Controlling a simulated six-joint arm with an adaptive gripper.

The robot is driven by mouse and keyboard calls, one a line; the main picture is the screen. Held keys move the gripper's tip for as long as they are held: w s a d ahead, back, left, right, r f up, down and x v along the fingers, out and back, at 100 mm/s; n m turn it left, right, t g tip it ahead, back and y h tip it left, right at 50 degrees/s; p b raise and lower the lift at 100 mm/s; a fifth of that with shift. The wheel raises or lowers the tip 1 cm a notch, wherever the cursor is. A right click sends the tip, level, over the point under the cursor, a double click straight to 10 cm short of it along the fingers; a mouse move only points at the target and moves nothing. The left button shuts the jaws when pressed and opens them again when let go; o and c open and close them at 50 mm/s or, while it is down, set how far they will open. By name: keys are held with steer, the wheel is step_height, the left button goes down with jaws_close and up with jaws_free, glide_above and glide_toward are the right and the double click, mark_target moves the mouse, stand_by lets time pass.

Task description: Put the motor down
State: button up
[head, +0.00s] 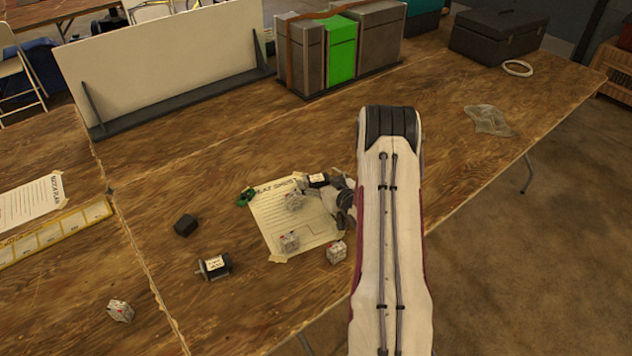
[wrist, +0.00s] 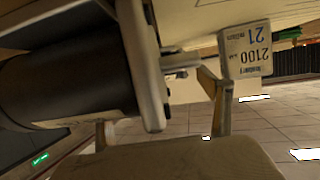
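A motor (head: 318,180) with a black body and a white label is at the far edge of the paper sheet, by my gripper (head: 343,195). In the wrist view its dark cylinder (wrist: 70,90) and silver end plate fill the left side, with the shaft pointing right. My gripper appears closed around this motor; the finger contact is mostly hidden. Whether the motor touches the table is unclear. A second motor (head: 214,266) lies on the bare wood to the left, its shaft pointing left.
A labelled block (wrist: 246,50) stands close to the motor's shaft. A black cube (head: 185,225) is left. Bare wood lies beyond the sheet.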

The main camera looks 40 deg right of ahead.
mark_target(319, 183)
steer(key=shift+r, duration=0.1)
steer(key=c, duration=1.5)
steer(key=shift+r, duration=0.1)
steer(key=shift+c, duration=0.2)
step_height(319, 183, up, 10)
